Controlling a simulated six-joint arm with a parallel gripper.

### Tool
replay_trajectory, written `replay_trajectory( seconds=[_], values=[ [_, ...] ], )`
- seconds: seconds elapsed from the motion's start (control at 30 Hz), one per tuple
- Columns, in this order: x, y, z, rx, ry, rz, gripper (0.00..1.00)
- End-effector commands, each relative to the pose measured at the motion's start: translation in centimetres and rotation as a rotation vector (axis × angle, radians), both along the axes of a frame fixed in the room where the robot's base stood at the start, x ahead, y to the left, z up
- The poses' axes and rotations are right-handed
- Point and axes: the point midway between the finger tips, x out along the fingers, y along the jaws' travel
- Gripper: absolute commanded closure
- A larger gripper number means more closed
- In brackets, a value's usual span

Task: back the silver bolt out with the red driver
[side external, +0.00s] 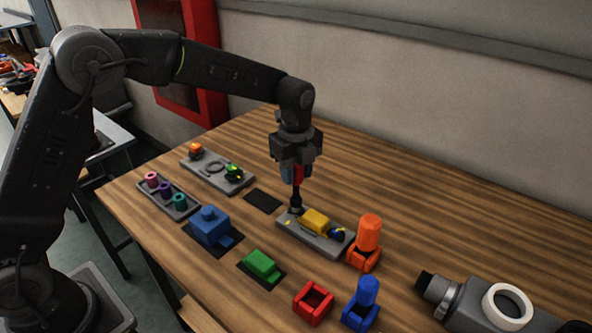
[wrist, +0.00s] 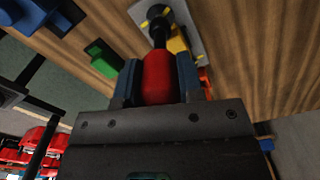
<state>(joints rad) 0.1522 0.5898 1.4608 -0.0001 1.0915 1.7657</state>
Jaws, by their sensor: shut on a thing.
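My gripper (side external: 297,172) is shut on the red driver, whose red handle (wrist: 158,78) sits between the two fingers in the wrist view. The driver points down, and its black shaft (side external: 296,199) ends at the left end of a grey plate (side external: 301,236). The plate carries a yellow block (side external: 315,219) in its middle and a dark round part (side external: 336,235) at its right end. The silver bolt cannot be made out; the driver's dark tip covers the spot where it meets the plate. I cannot tell whether the tip is seated on a bolt.
An orange holder (side external: 363,260) with an orange handle stands close right of the plate. An empty red holder (side external: 313,303) and a blue holder (side external: 361,315) are in front. A blue block (side external: 211,226) and green block (side external: 262,265) lie left.

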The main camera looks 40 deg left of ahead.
Motion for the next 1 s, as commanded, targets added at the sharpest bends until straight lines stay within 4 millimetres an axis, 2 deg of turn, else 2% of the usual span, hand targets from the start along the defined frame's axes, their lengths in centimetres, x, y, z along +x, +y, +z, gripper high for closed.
replay_trajectory(
  seconds=[0.4, 0.53, 0.7, 1.0],
  values=[
    [0.03, -0.02, 0.03, 0.000, -0.001, -0.599, 0.97],
    [0.04, -0.03, 0.03, 0.000, -0.001, -0.750, 0.97],
    [0.04, -0.03, 0.03, 0.000, -0.001, -0.820, 0.97],
    [0.03, -0.02, -0.06, 0.000, 0.000, -0.817, 0.97]
  ],
)
